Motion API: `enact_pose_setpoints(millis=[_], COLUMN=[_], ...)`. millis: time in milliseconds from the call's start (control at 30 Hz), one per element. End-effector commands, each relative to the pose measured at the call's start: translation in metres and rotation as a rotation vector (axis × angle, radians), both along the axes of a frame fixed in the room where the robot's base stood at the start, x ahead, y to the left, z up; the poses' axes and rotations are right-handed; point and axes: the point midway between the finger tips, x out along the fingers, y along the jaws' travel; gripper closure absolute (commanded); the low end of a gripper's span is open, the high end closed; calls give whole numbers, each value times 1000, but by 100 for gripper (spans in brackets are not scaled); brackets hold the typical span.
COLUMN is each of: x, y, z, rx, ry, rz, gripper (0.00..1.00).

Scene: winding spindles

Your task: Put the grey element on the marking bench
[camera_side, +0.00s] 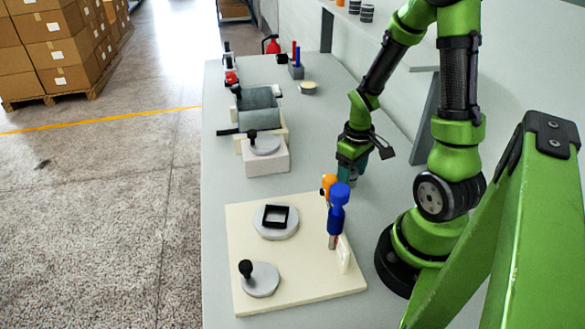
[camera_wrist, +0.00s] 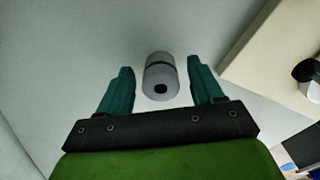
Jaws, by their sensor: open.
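The grey element (camera_wrist: 162,78) is a grey cylinder with a dark band and a dark hole in its near end. In the wrist view it is between the two teal fingers of my gripper (camera_wrist: 160,66), with a gap on each side. My gripper (camera_side: 354,166) is open and low over the grey table, right of the white block; there it mostly hides the element. I cannot tell for sure which piece is the marking bench. A cream board (camera_side: 300,287) in front carries two grey discs, a black square frame and upright blue and orange tools.
The blue tool (camera_side: 338,200) and orange tool (camera_side: 328,182) stand tall near the gripper. The table (camera_side: 225,175) is bare along its left edge.

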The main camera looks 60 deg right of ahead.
Motion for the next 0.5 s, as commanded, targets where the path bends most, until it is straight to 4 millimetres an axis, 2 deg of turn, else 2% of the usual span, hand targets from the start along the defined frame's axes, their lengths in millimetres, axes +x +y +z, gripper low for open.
enact_pose_setpoints(millis=[167,267,500], x=[0,1,1], y=[0,-1,-1], z=[4,16,67], rx=[-1,-3,-6], ry=[-1,-5,-9], rz=[0,0,0], gripper=[34,34,34])
